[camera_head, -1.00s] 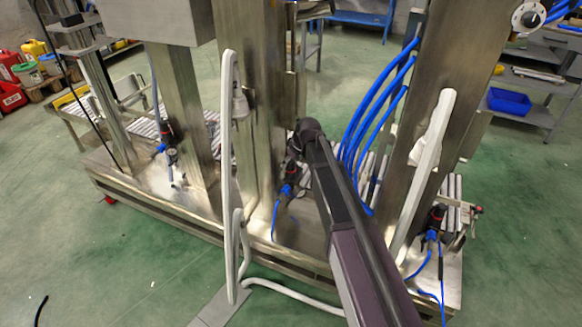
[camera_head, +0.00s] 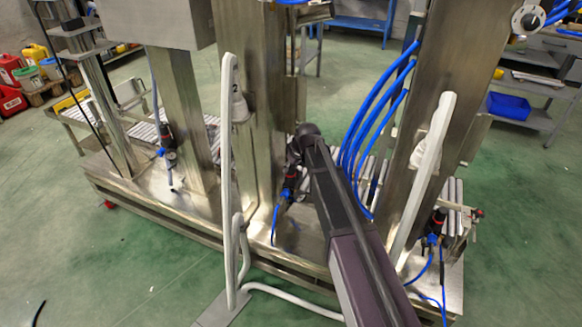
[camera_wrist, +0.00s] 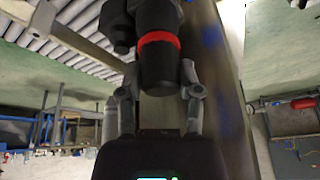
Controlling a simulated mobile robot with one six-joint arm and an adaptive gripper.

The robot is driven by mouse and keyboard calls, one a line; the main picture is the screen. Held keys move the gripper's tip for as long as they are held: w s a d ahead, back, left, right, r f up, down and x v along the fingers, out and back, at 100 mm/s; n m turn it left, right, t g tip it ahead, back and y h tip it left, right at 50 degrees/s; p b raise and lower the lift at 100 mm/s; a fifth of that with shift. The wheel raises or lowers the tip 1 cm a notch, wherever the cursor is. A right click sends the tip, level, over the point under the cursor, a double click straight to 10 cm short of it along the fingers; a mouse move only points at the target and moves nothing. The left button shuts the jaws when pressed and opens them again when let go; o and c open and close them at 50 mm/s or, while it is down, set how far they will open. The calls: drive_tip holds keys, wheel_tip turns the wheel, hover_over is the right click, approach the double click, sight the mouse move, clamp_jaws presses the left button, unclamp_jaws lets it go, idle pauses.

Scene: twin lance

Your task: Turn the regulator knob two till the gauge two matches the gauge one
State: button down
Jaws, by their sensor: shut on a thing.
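In the wrist view, the regulator knob (camera_wrist: 160,65) is black with a red ring above it, and my gripper (camera_wrist: 160,88) is shut on it, a finger on each side. In the head view my arm covers most of the gripper; the middle regulator (camera_head: 289,184), with blue fittings, shows just left of the arm. A left regulator (camera_head: 166,140) with a small round gauge (camera_head: 171,158) and a right regulator (camera_head: 436,223) stand on the same machine. I cannot read any gauge or see which are one and two.
Steel columns (camera_head: 262,100) stand close to my arm. A white curved pipe (camera_head: 228,180) rises in front of the machine, and another white post (camera_head: 425,175) stands right. Blue hoses (camera_head: 375,105) hang behind the arm. The green floor (camera_head: 80,270) at front left is mostly clear.

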drive_tip(key=shift+m, duration=0.4)
drive_tip(key=m+t+h, duration=0.1)
drive_tip(key=m+h, duration=0.1)
drive_tip(key=m, duration=0.3)
drive_tip(key=m+h, duration=0.1)
drive_tip(key=m, duration=0.2)
drive_tip(key=m+h, duration=0.1)
drive_tip(key=m, duration=0.2)
drive_tip(key=shift+t, duration=0.3)
idle(0.4)
drive_tip(key=shift+c, duration=1.3)
unclamp_jaws()
drive_tip(key=shift+n, duration=0.4)
